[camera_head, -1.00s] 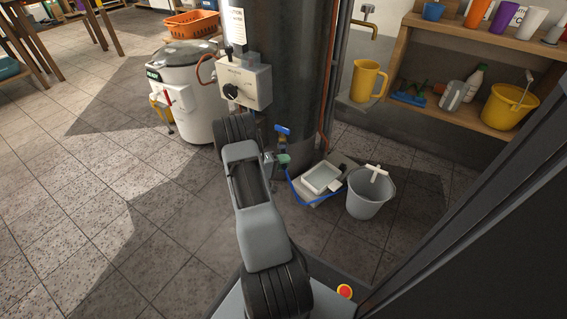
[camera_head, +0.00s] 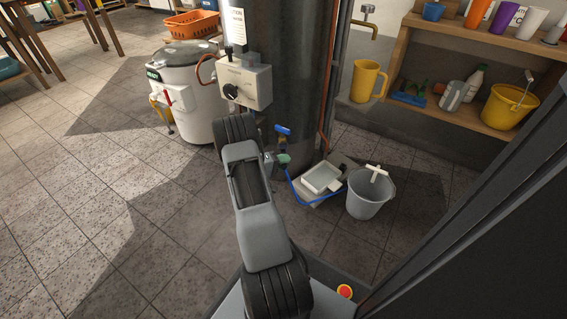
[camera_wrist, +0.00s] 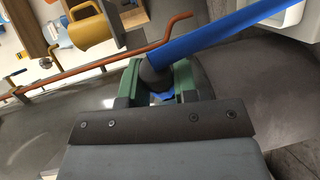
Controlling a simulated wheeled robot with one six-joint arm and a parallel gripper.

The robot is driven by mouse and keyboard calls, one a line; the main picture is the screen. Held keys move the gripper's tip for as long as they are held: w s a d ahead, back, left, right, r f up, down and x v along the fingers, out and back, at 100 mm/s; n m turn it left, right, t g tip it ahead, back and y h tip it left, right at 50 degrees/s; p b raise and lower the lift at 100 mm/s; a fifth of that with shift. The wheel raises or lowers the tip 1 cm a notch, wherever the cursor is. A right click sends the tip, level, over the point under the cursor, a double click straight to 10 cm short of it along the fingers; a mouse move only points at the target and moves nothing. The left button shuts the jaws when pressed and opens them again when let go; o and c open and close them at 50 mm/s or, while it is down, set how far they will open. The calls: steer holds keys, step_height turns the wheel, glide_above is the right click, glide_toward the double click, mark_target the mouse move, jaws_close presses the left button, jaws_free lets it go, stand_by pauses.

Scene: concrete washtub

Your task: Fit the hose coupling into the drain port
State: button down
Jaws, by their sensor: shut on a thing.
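The hose coupling (camera_wrist: 152,76) is a dark collar on the end of a blue hose. In the wrist view my gripper (camera_wrist: 158,84) has its green fingers shut around it. In the head view my gripper (camera_head: 283,160) is low beside the big dark cylinder, partly hidden by my arm. The blue hose (camera_head: 305,200) loops from it down and right; it also crosses the upper right of the wrist view (camera_wrist: 222,34). A blue-handled valve (camera_head: 283,131) sits on the cylinder just above my gripper. I cannot make out the drain port's opening or whether the coupling touches it.
The dark cylinder (camera_head: 290,70) stands behind my gripper, with a control box (camera_head: 245,82) and a thin copper pipe (camera_head: 331,85) on its sides. A white tray (camera_head: 321,179) and a grey bucket (camera_head: 368,200) stand to the right. The tiled floor at left is clear.

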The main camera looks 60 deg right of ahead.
steer(key=shift+w+d, duration=0.5)
steer(key=shift+d, duration=0.2)
steer(key=shift+w+d, duration=0.45)
steer(key=shift+d, duration=0.25)
steer(key=c, duration=0.8)
jaws_free()
steer(key=shift+a, duration=0.1)
steer(key=p+v, duration=0.4)
steer(key=v, duration=0.9)
steer(key=shift+w+a, duration=0.2)
steer(key=shift+a, duration=0.1)
steer(key=shift+r, duration=0.15)
